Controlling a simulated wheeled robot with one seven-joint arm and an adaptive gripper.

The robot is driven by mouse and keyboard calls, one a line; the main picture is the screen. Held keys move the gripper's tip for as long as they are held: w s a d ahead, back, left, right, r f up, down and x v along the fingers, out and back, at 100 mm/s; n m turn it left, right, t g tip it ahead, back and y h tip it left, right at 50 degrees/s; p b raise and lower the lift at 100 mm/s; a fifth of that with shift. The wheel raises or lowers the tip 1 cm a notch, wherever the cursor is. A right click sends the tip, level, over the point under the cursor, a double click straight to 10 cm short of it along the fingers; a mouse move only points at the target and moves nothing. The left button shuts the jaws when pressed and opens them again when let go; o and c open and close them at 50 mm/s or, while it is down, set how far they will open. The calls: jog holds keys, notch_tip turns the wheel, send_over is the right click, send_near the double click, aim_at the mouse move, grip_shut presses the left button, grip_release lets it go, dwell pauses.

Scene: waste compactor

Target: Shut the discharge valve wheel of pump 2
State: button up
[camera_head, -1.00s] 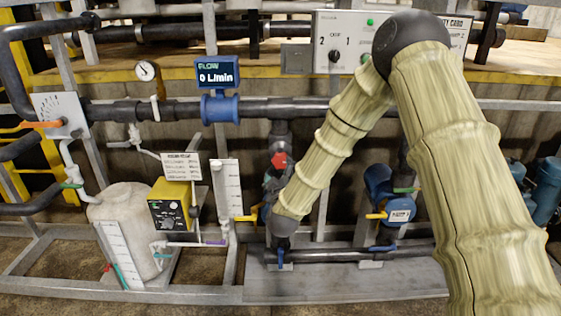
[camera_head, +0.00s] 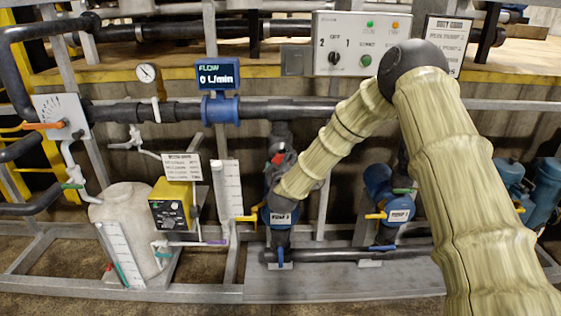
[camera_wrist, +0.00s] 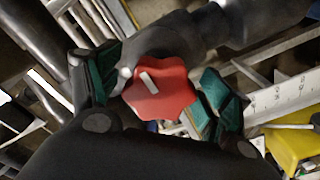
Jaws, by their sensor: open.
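The red lobed valve wheel (camera_wrist: 160,92) with a pale bar mark on its face is in the middle of the wrist view. In the head view, only a small red part of the wheel (camera_head: 277,158) shows, on the vertical pipe above the left pump. That blue pump (camera_head: 281,217) has a label that seems to read PUMP 2. My gripper (camera_wrist: 163,84) is open, with a teal-padded finger on each side of the wheel. Whether the pads touch it I cannot tell. In the head view, my gripper (camera_head: 282,163) is partly hidden by my arm.
A second blue pump (camera_head: 385,200) stands to the right. The flow display (camera_head: 215,75) reads 0 L/min. A white scale board (camera_head: 228,188) and a yellow dosing unit (camera_head: 172,204) stand left of the wheel. A horizontal dark pipe (camera_head: 265,108) runs above it.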

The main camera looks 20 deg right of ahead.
jog(key=c, duration=1)
jog(key=shift+m, duration=0.3)
